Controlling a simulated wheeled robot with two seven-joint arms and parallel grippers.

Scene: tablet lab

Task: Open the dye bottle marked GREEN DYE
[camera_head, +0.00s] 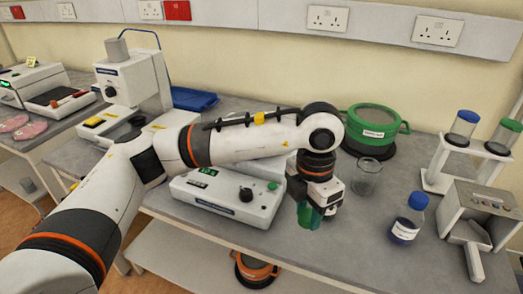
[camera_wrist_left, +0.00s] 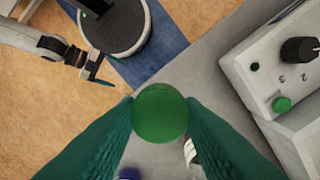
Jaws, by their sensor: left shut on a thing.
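My left gripper (camera_head: 308,214) points down over the front part of the grey bench. Its green fingers are shut on a round green cap (camera_wrist_left: 160,113), seen from above between the fingertips in the left wrist view. The fingers hide the cap's sides, and I cannot tell whether a bottle is under it. A small white patch like a label (camera_wrist_left: 191,151) shows beside the right finger. No GREEN DYE marking is readable. What looks like my right gripper (camera_wrist_left: 95,72) shows at the upper left of the wrist view, away from the cap; its jaws are unclear.
A blue-capped bottle (camera_head: 408,220) stands right of my left gripper. A glass beaker (camera_head: 366,178) and a green-rimmed container (camera_head: 373,125) are behind. A white instrument with a knob (camera_head: 222,197) is on the left. A white rack (camera_head: 437,176) and a metal box (camera_head: 490,207) stand on the right.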

